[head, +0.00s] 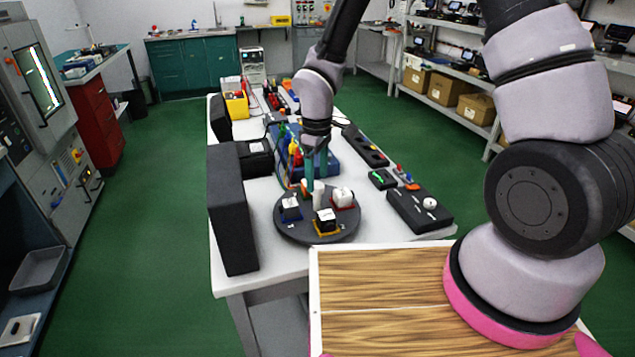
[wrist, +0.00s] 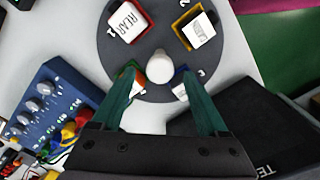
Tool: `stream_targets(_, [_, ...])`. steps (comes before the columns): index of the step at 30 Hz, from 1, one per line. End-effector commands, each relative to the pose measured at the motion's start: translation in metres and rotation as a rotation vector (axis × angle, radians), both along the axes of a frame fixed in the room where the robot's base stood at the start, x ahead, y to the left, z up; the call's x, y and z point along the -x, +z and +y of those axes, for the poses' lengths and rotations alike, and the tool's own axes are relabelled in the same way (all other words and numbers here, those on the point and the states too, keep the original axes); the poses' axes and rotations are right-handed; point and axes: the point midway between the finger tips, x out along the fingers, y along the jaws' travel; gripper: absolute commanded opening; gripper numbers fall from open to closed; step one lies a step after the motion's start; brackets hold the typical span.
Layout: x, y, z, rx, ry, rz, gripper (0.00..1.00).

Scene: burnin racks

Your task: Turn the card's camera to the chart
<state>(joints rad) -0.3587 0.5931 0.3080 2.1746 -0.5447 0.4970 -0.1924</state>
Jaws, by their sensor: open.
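A dark round turntable (head: 283,230) lies on the white table and fills the top of the wrist view (wrist: 100,65). Several white camera blocks sit around it in coloured holders: one on red (head: 343,197), marked REAR in the wrist view (wrist: 127,22), one on orange (head: 326,219), one on blue (head: 290,209). A green-edged one (wrist: 130,72) is partly behind a finger. A white knob (wrist: 159,67) rises at the centre. My gripper (head: 316,172) is open above the turntable, its fingertips (wrist: 159,76) either side of the knob with gaps. I cannot identify the card or the chart.
A tall black panel (head: 232,215) stands left of the turntable. A black control box (head: 420,210) lies to the right. A blue unit with coloured plugs (wrist: 50,108) is behind. A wood-topped surface (head: 385,325) is in front.

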Motion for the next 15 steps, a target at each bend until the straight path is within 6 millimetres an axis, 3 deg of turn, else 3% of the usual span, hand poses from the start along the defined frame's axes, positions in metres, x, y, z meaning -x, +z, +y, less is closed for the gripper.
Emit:
stream_targets(6, [0.000, -0.021, 0.000, 0.001, -0.001, 0.000, 0.77])
stream_targets(15, [0.000, -0.024, 0.000, 0.000, -0.001, -0.001, 0.77])
